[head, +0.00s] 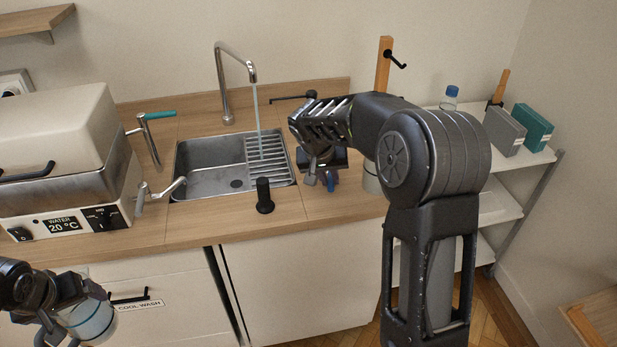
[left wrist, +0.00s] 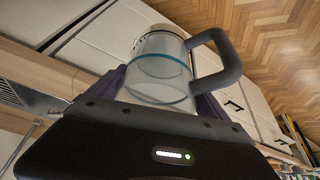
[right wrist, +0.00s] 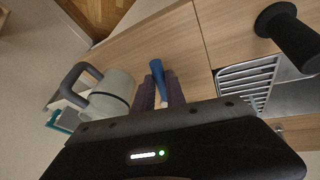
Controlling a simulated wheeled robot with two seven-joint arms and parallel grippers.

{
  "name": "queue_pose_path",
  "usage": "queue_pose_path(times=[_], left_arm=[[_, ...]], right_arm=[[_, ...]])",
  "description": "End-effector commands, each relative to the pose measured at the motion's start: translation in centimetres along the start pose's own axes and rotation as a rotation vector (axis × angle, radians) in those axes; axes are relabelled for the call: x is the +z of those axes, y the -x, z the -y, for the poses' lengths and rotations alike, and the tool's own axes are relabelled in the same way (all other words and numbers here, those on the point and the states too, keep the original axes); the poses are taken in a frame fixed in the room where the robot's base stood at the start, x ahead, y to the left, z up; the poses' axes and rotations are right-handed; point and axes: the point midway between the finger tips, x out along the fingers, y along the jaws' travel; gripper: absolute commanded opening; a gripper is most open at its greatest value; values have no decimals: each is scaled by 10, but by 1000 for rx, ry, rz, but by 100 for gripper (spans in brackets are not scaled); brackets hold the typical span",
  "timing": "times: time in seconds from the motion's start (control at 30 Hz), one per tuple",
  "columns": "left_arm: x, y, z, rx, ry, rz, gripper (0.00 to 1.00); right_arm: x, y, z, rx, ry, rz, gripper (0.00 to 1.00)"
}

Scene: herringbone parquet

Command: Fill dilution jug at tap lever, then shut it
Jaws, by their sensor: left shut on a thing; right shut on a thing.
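The clear jug with a teal band and dark handle (left wrist: 160,68) is held in my left gripper (head: 62,322), shut around its body, low in front of the cabinets; the jug also shows in the head view (head: 92,318). I cannot tell if it holds water. The curved tap (head: 222,75) stands behind the sink, and a water stream (head: 257,108) runs from its spout into the basin. My right gripper (head: 325,172) is shut on a blue handle (right wrist: 158,72), which looks like a lever, right of the sink. Its base is hidden.
The steel sink (head: 205,180) has a ribbed drainer and a black upright knob (head: 263,195) at its front. A water bath (head: 60,190) stands left, beside a teal-handled lever (head: 160,115). A pale handled vessel (right wrist: 110,92) stands near my right gripper. A shelf cart (head: 525,165) is at right.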

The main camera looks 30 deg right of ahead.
Motion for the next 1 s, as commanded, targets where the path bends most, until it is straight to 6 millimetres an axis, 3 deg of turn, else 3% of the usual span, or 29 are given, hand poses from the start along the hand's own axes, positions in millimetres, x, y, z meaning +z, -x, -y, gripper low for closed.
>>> queue_pose_path(times=[0.2,0.4,0.67,0.7,0.93,1.0], left_arm=[[9,-21,0,0,0,-1,26],[10,-23,0,0,0,-1,26],[9,-22,0,0,0,-1,26],[9,-22,0,0,0,-1,26],[9,-22,0,0,0,0,26],[9,-22,0,0,0,0,26]], right_arm=[[1,-6,-15,-71,159,-40,0],[0,-5,-21,-109,260,-60,0],[-1,-4,-21,-109,265,-61,0],[-1,-4,-21,-109,265,-61,18],[0,-4,-21,-109,263,-60,37],[0,-4,-21,-109,263,-59,38]])
